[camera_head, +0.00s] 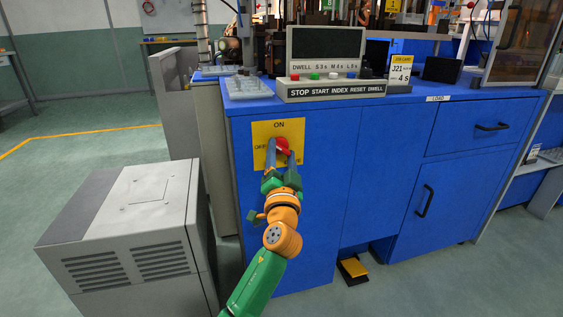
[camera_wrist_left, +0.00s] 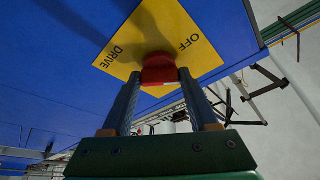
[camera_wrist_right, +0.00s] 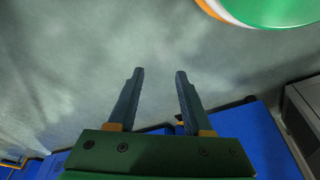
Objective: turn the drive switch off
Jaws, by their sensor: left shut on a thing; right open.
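The drive switch is a red knob (camera_head: 283,145) on a yellow plate (camera_head: 261,133) on the blue cabinet's front. The plate reads ON at the top and OFF at the left; DRIVE at the bottom is partly covered. My left gripper (camera_head: 281,153) is at the knob, its fingers on either side and shut on it. In the left wrist view the knob (camera_wrist_left: 158,74) sits between the fingertips (camera_wrist_left: 159,80), with OFF and DRIVE legible. Which mark the knob points at I cannot tell. My right gripper (camera_wrist_right: 160,73) is open and empty above the floor.
A control box (camera_head: 336,90) with coloured buttons stands on the cabinet top (camera_head: 470,101). A grey vented unit (camera_head: 135,240) stands left of the cabinet. A yellow pedal (camera_head: 353,268) lies on the floor below. The floor at the left is clear.

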